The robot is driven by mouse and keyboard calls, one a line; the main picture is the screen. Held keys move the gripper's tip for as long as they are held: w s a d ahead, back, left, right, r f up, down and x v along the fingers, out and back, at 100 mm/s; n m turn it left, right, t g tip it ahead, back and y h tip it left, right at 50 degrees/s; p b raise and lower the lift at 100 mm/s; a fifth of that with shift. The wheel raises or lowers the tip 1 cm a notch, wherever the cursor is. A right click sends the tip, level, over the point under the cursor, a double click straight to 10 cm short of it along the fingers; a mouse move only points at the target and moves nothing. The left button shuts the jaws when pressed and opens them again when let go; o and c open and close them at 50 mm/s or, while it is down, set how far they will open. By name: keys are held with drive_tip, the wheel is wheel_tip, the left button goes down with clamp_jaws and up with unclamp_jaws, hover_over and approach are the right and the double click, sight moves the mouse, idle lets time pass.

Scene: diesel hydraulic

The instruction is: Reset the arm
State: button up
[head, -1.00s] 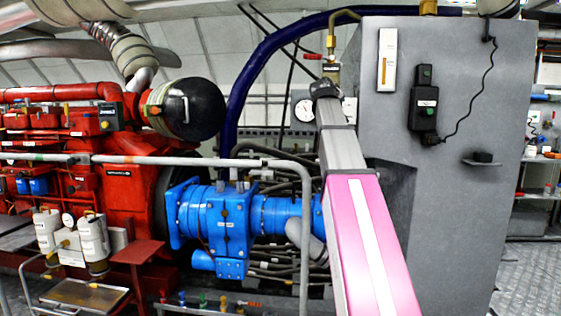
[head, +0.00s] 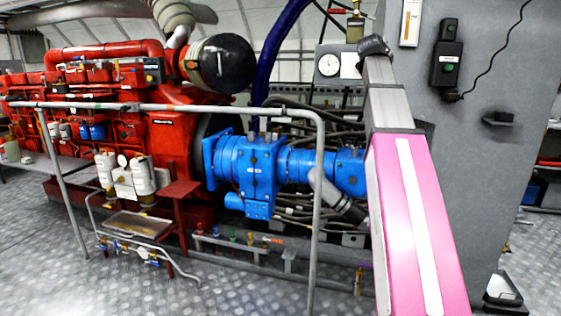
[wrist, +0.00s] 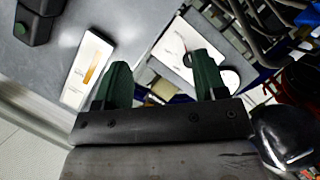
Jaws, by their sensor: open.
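My gripper (wrist: 160,80) shows in the wrist view as two dark green fingers, spread apart with nothing between them. A grey cabinet (wrist: 125,20) and a white panel (wrist: 173,45) lie beyond the fingers. In the head view my arm, with its pink and grey links, reaches up and away in front of the grey cabinet (head: 460,150). Its dark far end is near the white dial gauge (head: 328,65). The fingers cannot be made out in the head view.
A white strip gauge (head: 410,20) and a black switch box (head: 446,62) are on the cabinet. A blue pump unit (head: 255,175) joins a red engine (head: 175,145) at left. A grey railing (head: 230,107) stands in front. The patterned metal floor (head: 50,245) is clear at lower left.

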drive_tip(key=s+a+f+g+y, duration=0.1)
drive_tip(key=a+f+g+y, duration=0.15)
drive_tip(key=f, duration=1.15)
drive_tip(key=s+a+f+m+g+y, duration=0.1)
drive_tip(key=a+f, duration=0.2)
drive_tip(key=f, duration=1.1)
drive_tip(key=s+a+f+g+y, duration=0.1)
drive_tip(key=a+f+g, duration=0.15)
drive_tip(key=f, duration=1.15)
drive_tip(key=s+a+f+m+g+y, duration=0.1)
drive_tip(key=s+a+f+g, duration=0.2)
drive_tip(key=s+f, duration=0.8)
drive_tip(key=s+a+f+m+g+y, duration=0.1)
drive_tip(key=s+a+f+g+y, duration=0.1)
drive_tip(key=s+a+f, duration=0.4)
drive_tip(key=s+f, duration=0.3)
drive_tip(key=f, duration=0.3)
drive_tip(key=s+f+g, duration=0.1)
drive_tip(key=s+f, duration=0.1)
drive_tip(key=f, duration=0.5)
drive_tip(key=shift+s+a+f, duration=0.3)
drive_tip(key=shift+s, duration=0.1)
